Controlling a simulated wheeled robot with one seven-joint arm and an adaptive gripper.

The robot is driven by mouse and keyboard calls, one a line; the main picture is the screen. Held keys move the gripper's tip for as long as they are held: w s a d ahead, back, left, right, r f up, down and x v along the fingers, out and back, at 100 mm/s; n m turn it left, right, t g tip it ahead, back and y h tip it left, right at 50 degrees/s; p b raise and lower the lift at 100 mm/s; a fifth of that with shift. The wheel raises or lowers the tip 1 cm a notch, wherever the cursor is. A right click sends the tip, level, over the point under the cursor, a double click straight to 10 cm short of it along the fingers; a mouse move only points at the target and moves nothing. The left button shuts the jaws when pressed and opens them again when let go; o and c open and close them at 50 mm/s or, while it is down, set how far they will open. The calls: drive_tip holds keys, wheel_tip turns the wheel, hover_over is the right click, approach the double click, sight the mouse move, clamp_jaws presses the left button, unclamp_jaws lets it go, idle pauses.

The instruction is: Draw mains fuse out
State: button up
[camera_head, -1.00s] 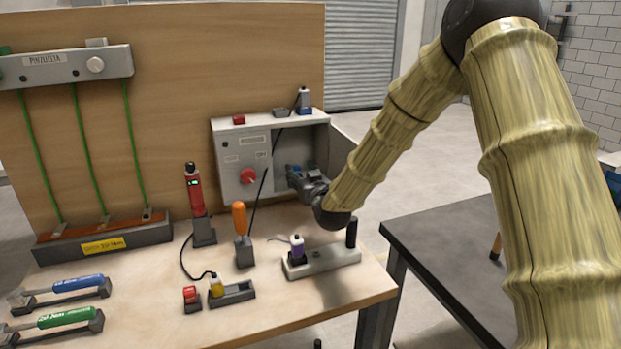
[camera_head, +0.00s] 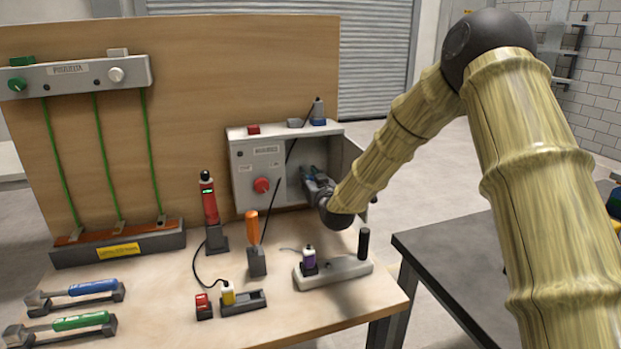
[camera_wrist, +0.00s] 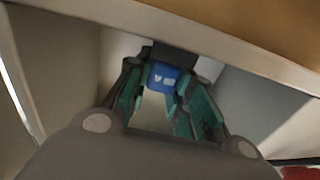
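The grey switch box (camera_head: 236,133) stands at the back of the bench, with a red rotary knob (camera_head: 262,185) on its front panel and an open compartment to the right. My gripper (camera_head: 309,176) reaches into that compartment. In the wrist view, my gripper (camera_wrist: 163,92) has its teal-padded fingers on either side of a blue block with white marks (camera_wrist: 163,77), which seems to be the mains fuse. A dark part lies behind the block. Whether the pads press on it is unclear. In the head view my gripper largely hides the block.
A box wall stands close to the right of my gripper. Blue and green torque wrenches lie at the left.

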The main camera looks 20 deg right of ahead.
clamp_jaws()
drive_tip(key=shift+r, duration=0.15)
drive_tip(key=shift+r+p, duration=0.4)
drive_tip(key=shift+r, duration=0.3)
drive_tip(key=shift+r, duration=0.1)
drive_tip(key=shift+r+p, duration=0.3)
drive_tip(key=shift+r, duration=0.4)
drive_tip(key=shift+r, duration=0.2)
drive_tip(key=shift+r+p, duration=0.35)
drive_tip(key=shift+r, duration=0.25)
drive_tip(key=shift+w, duration=0.15)
